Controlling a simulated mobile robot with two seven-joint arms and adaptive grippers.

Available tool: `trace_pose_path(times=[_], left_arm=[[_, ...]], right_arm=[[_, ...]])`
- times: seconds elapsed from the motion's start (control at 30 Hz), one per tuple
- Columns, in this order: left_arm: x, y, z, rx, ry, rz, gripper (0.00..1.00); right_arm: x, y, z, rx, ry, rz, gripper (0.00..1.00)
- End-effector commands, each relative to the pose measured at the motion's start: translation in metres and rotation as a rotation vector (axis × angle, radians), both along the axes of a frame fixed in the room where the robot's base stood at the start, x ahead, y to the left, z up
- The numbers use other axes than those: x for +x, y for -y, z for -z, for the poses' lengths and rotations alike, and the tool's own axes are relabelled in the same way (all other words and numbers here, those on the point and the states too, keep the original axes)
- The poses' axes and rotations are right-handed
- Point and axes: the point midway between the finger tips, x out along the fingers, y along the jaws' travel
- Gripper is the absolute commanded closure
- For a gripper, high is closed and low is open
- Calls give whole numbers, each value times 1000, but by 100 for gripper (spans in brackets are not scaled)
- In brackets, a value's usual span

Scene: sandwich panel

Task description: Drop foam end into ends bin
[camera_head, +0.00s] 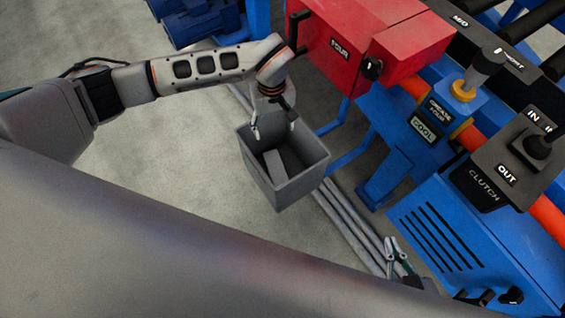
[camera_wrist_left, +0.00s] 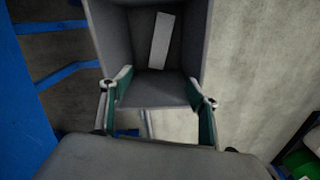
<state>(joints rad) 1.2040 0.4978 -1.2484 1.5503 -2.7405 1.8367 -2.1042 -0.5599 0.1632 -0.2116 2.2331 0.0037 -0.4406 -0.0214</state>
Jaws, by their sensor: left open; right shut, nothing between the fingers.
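A grey open-topped bin (camera_head: 300,184) stands below my left gripper (camera_head: 273,128) in the head view. A pale grey foam end (camera_head: 274,166) lies inside the bin. In the left wrist view the bin (camera_wrist_left: 196,40) fills the upper middle, and the foam end (camera_wrist_left: 161,40) shows as a light block inside it, apart from the fingers. My left gripper (camera_wrist_left: 163,93) is open and empty over the bin, its two green-sided fingers spread apart. My right gripper (camera_head: 396,256) is shut and empty at the lower right of the head view, away from the bin.
A red box marked FOUR (camera_head: 345,45) stands just behind the bin. A blue machine with a COOL label and a CLUTCH panel (camera_head: 482,190) fills the right side. Grey rails (camera_head: 345,220) run along the floor beside the bin. Open concrete floor (camera_head: 150,150) lies to the left.

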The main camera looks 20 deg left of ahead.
Motion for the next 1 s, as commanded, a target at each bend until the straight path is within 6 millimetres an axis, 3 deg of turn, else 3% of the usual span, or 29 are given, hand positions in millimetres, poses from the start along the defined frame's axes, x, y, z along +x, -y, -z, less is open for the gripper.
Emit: trace_pose_path(times=[0.2,0.4,1.0], left_arm=[[1,-1,-44,2,5,0,40],[0,0,-64,0,1,1,40],[-1,1,-68,-2,-1,0,40]], right_arm=[[0,0,0,0,0,0,100],[0,0,0,0,0,0,100],[0,-1,0,0,0,-1,100]])
